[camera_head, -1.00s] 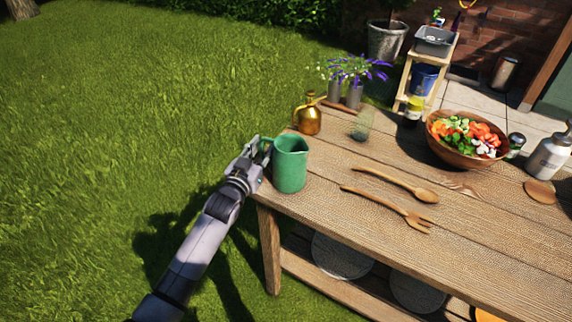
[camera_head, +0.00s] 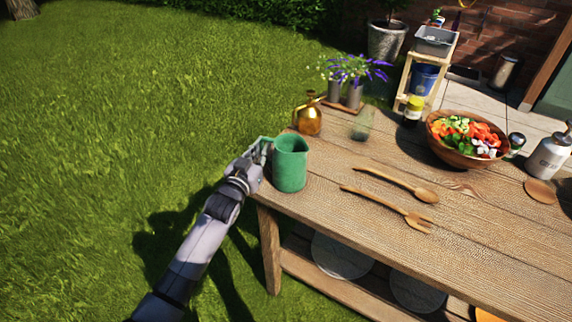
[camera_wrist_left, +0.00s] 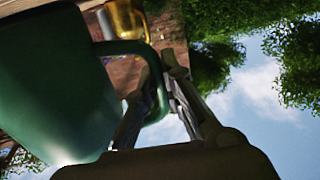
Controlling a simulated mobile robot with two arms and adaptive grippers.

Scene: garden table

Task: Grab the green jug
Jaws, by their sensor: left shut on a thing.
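The green jug (camera_head: 290,165) stands upright on the near left corner of the wooden table (camera_head: 330,215). Its handle is on its left side. My left gripper (camera_head: 263,150) is at that handle, to the left of the jug's body, and is shut on it. In the left wrist view the jug's body (camera_wrist_left: 50,85) fills the left side, and the fingers of my left gripper (camera_wrist_left: 158,95) close around the green handle. My right gripper is not in view.
A brass watering can (camera_head: 309,120) stands just behind the jug, with a clear glass (camera_head: 361,126) to its right. A wooden spoon (camera_head: 395,184) and fork (camera_head: 385,206) lie right of the jug. A salad bowl (camera_head: 445,152) stands farther right. Grass is open at left.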

